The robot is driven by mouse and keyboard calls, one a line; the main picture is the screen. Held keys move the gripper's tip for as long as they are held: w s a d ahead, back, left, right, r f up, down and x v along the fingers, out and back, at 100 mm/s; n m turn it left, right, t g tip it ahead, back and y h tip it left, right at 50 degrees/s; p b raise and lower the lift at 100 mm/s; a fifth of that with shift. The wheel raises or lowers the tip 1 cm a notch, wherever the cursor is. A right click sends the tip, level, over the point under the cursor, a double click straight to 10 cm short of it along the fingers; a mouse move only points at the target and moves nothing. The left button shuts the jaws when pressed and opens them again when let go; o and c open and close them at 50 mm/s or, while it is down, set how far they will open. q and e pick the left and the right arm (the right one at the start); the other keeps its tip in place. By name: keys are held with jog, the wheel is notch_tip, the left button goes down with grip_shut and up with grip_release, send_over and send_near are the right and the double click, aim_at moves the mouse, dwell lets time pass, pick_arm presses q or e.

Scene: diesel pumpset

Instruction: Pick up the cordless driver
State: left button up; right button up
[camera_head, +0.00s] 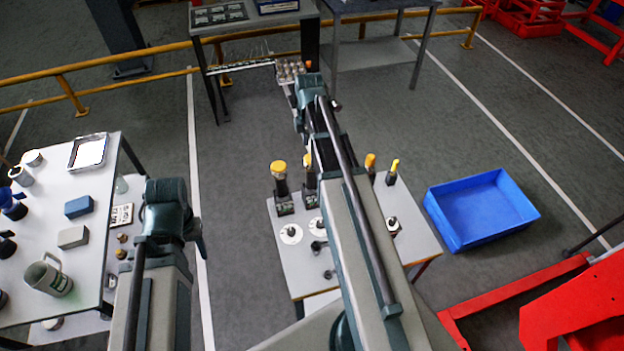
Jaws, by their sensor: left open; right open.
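A yellow-topped tool with a dark body and boxy dark foot (280,185) stands upright at the back left of the small middle table (279,262). It may be the cordless driver, but it is too small to be sure. Slimmer yellow-topped tools (393,170) stand to its right, partly behind my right arm. My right arm (362,225) reaches over this table, its far joint beyond the tools. My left arm (165,225) is beside the left table. The fingers of both grippers are hidden behind the arms, and neither arm visibly holds anything.
The left table (110,160) carries a tray (88,151), a blue block (78,206), a grey block (73,237) and a mug (48,279). A blue bin (482,209) lies on the floor at right. Red frames (575,310) stand front right. A yellow rail (130,58) crosses behind.

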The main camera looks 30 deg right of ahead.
aim_at(312, 171)
notch_tip(312, 171, down, 7)
jog(key=b, duration=0.6)
jog(key=f+b, duration=0.3)
jog(key=d+f+b, duration=0.1)
jog(key=shift+w+f, duration=0.2)
jog(key=shift+w, duration=0.05)
jog(key=shift+f+b, duration=0.5)
jog(key=shift+b, duration=0.25)
jog(key=shift+r, duration=0.15)
jog(key=shift+c, duration=0.3)
grip_shut()
